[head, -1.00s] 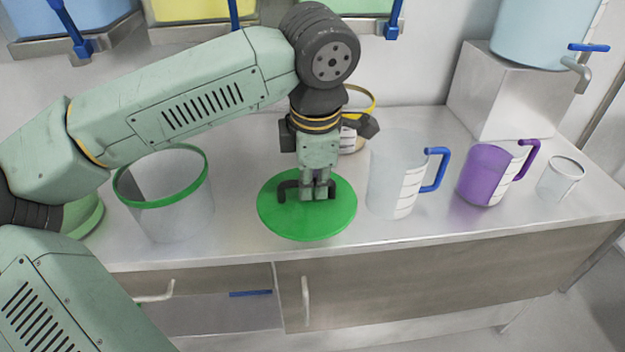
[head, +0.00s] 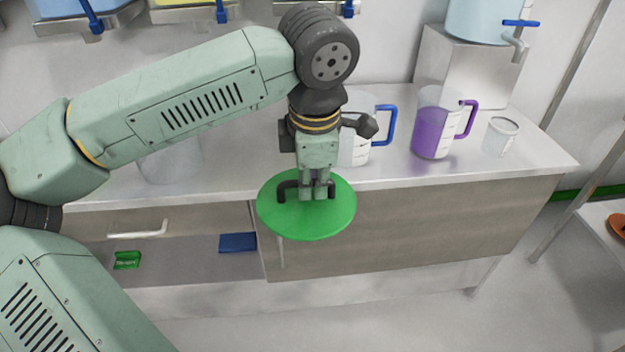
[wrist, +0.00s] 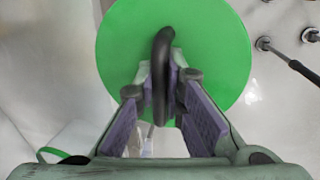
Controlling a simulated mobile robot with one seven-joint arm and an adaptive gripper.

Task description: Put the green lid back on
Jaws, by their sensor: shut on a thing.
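The green lid (head: 307,222) is a flat round disc with a black bar handle (head: 285,190). My gripper (head: 318,190) is shut on this handle and holds the lid roughly level, in front of the counter's front edge in the head view. The wrist view shows the lid (wrist: 215,60) beyond the fingers (wrist: 163,85), with the handle between them. A clear tub (head: 170,165) stands on the counter to the left; my arm hides its upper part in the head view. A green rim arc (wrist: 42,153) shows at the lower left of the wrist view.
On the counter (head: 520,168) stand a blue-handled jug (head: 357,150), a purple jug (head: 433,135) and a small clear cup (head: 500,137). A light-blue vessel with a tap (head: 485,22) sits on a block behind. Floor is clear at the lower right.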

